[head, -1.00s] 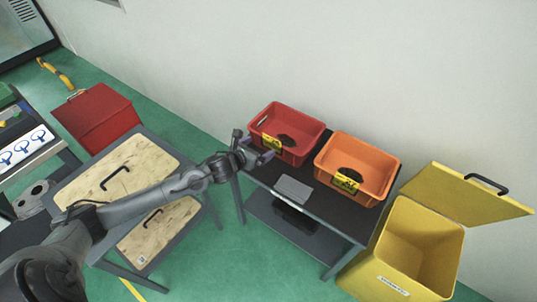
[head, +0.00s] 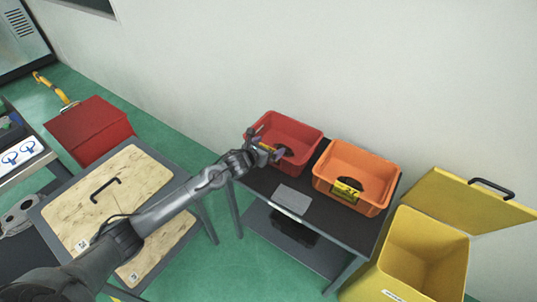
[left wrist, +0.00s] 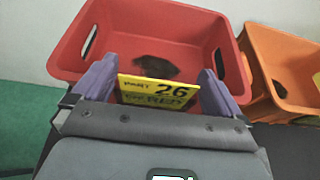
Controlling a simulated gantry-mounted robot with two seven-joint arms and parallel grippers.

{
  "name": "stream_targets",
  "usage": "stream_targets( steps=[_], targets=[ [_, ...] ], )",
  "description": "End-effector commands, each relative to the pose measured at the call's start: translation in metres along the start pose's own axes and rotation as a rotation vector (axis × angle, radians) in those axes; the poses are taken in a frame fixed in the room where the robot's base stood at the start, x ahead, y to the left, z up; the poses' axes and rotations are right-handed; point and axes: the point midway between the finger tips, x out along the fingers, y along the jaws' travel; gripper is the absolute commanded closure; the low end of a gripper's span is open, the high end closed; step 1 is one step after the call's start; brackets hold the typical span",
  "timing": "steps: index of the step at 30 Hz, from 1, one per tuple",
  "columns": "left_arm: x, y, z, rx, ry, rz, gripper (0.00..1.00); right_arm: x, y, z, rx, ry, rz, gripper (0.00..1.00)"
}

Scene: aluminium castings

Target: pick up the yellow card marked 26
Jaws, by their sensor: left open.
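The yellow card marked 26 (left wrist: 157,91) stands at the front wall of the red bin in the left wrist view, with black print on it. In the head view only a small yellow part of the card (head: 268,147) shows behind my gripper. My left gripper (head: 265,146) is open at the front of the red bin. In the left wrist view its two purple fingers (left wrist: 157,88) stand on either side of the card, with a visible gap on the right. My right gripper is not in view.
The red bin (head: 301,131) and an orange bin (head: 375,166) with its own yellow card (head: 346,190) stand on a dark table (head: 321,205). A grey flat object (head: 292,199) lies in front. A yellow open-lidded container (head: 424,255) stands at the right.

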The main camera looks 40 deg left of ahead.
Motion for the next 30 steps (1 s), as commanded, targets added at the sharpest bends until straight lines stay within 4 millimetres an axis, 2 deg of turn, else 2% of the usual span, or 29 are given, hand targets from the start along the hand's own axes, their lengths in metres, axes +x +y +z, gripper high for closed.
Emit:
stream_targets(
  steps=[3, 6, 14, 17, 21, 30],
  targets=[
    [0.014, 0.000, -0.001, -0.002, 0.000, 0.000, 0.00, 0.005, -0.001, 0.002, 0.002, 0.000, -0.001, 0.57],
    [0.020, -0.001, -0.001, -0.001, 0.000, -0.001, 0.00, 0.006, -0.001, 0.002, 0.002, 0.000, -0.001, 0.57],
    [0.021, 0.000, 0.000, 0.001, 0.001, -0.001, 0.00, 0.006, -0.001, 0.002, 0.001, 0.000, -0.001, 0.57],
    [0.021, 0.000, 0.000, 0.001, 0.001, -0.001, 0.12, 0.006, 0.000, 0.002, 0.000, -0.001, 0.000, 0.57],
    [0.021, 0.000, 0.000, 0.001, 0.001, 0.000, 0.34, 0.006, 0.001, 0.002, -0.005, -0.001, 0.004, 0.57],
    [0.021, 0.000, 0.000, 0.001, 0.000, 0.000, 0.35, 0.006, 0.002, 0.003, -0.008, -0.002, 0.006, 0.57]
  ],
)
